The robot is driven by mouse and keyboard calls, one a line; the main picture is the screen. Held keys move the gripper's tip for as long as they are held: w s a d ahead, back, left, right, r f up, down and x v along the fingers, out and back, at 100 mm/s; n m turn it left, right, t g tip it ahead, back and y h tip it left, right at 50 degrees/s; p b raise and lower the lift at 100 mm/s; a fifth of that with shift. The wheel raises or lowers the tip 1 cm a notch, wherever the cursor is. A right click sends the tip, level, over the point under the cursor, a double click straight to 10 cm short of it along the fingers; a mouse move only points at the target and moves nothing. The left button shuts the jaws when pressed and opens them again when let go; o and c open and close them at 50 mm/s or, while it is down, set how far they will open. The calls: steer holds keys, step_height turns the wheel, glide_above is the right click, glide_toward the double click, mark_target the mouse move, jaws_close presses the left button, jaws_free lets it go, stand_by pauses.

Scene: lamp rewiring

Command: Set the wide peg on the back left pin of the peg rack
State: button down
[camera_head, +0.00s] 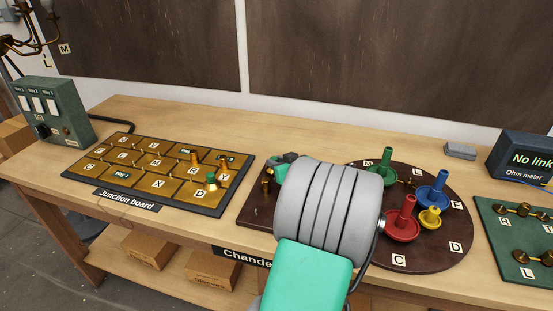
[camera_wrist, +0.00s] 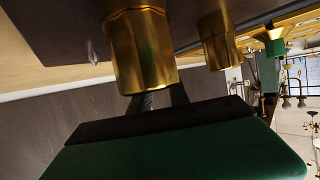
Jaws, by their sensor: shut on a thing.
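A wide brass peg (camera_wrist: 142,55) is between the dark fingers of my gripper (camera_wrist: 160,98) in the wrist view. The fingers are shut on it. Its far end overlaps the edge of a dark board (camera_wrist: 55,22); I cannot tell whether it touches or sits on a pin. A narrower brass peg (camera_wrist: 218,42) stands beside it, apart from the fingers. In the head view, a dark brown board (camera_head: 258,212) with a small brass piece (camera_head: 267,182) shows left of my arm; it looks like the peg rack. My arm hides most of it and the held peg.
Right of my arm is a round brown plate (camera_head: 440,255) with green (camera_head: 386,170), red (camera_head: 402,222), blue (camera_head: 432,192) and yellow (camera_head: 430,217) pieces. The junction board (camera_head: 150,195) lies left. An ohm meter (camera_head: 522,158) stands right. Bare tabletop (camera_head: 230,135) runs behind.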

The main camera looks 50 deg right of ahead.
steer(key=shift+f+b, duration=0.5)
steer(key=shift+b, duration=0.05)
steer(key=c, duration=1.1)
jaws_free()
steer(key=shift+c, duration=0.2)
steer(key=v, duration=0.8)
steer(key=shift+b, duration=0.35)
steer(key=shift+w, duration=0.1)
